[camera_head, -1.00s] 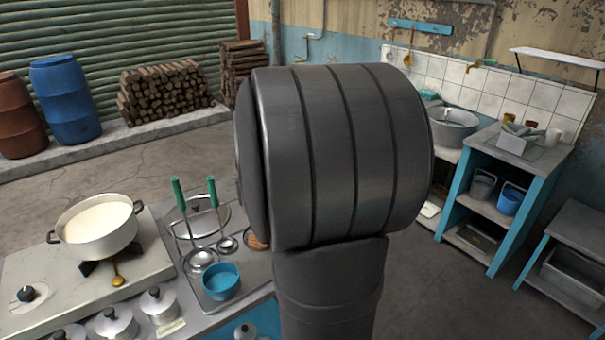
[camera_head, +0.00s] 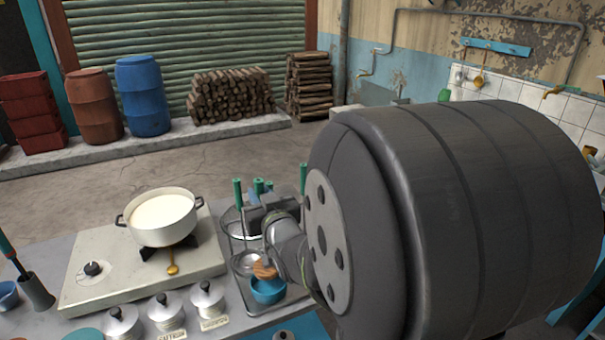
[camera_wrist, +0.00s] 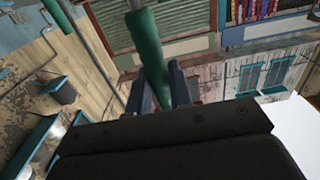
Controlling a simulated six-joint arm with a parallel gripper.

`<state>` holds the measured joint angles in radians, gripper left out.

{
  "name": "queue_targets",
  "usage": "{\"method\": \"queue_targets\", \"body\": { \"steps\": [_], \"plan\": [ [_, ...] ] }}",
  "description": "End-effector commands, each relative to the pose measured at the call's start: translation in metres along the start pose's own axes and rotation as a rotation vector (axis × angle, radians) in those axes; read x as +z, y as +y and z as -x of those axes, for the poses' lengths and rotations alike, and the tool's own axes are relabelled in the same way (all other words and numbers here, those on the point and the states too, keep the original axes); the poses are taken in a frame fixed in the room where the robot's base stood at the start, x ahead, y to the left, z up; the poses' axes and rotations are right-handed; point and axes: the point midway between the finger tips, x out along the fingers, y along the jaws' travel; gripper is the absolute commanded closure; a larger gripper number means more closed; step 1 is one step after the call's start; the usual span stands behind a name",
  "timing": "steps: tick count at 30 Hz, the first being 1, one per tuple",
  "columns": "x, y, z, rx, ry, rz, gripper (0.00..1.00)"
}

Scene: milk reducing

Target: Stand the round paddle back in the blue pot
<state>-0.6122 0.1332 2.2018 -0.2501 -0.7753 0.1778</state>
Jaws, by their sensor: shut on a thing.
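My gripper (camera_wrist: 163,88) is shut on a green handle (camera_wrist: 146,47) in the wrist view; a grey metal part shows at its upper end. In the head view my gripper (camera_head: 257,212) is over the tray, among several green handles. A brown rounded piece (camera_head: 264,270), which looks like the round paddle's head, shows below it, overlapping the rim of a small blue pot (camera_head: 269,291). I cannot tell whether it is inside or in front of the pot. Its join to the held handle is hidden by my arm.
A white pot of milk (camera_head: 160,218) stands on the burner at left. Several lidded tins (camera_head: 166,311) line the front. Ladles and a round lid lie around the grey tray (camera_head: 240,283).

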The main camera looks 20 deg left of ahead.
Motion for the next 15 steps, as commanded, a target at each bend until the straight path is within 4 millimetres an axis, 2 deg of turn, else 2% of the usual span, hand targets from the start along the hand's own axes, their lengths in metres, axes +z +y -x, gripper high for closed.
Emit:
{"method": "queue_targets", "body": {
  "steps": [15],
  "plan": [
    [0.042, 0.000, 0.000, 0.001, 0.000, -0.001, 1.00]
  ]
}}
